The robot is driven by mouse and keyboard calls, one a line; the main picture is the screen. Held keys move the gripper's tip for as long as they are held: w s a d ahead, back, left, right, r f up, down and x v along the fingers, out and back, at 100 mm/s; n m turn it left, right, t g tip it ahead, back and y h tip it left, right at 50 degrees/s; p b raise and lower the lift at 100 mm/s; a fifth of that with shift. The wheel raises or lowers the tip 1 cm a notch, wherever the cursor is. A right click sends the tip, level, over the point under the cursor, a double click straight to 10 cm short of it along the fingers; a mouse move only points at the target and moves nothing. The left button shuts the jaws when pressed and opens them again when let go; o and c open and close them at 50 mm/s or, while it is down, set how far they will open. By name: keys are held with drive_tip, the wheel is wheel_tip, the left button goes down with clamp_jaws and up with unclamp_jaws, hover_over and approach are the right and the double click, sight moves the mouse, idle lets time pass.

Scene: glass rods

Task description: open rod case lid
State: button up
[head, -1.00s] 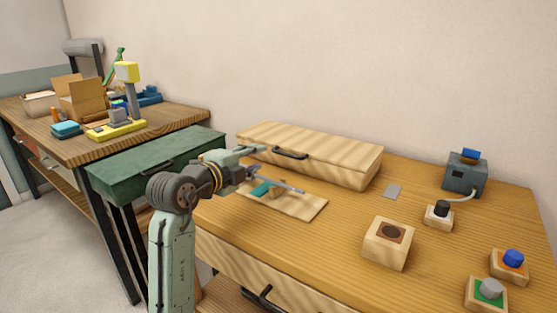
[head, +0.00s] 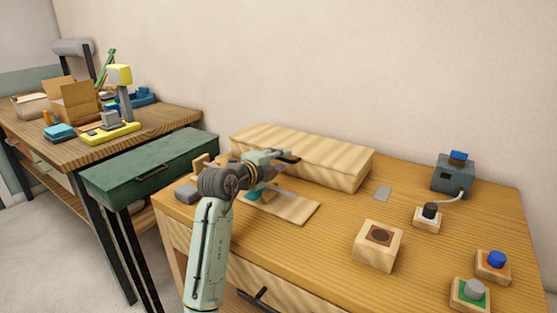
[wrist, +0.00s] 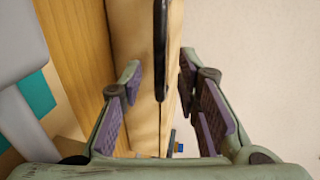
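The closed rod case (head: 325,155) is a long pale wooden box at the back of the table, against the wall. It also shows in the wrist view (wrist: 125,30). Its black handle (wrist: 160,45) is on the front; in the head view my gripper largely covers it. My gripper (head: 287,157) is at the case front, by the handle. In the wrist view my gripper (wrist: 161,85) is open, with its purple-padded fingers on either side of the handle and the case edge. I cannot tell whether either finger touches.
A pale board (head: 290,208) with a teal piece lies just in front of the case. A green drawer unit (head: 150,168) stands left.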

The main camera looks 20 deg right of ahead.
clamp_jaws()
idle(0.3)
idle(0.6)
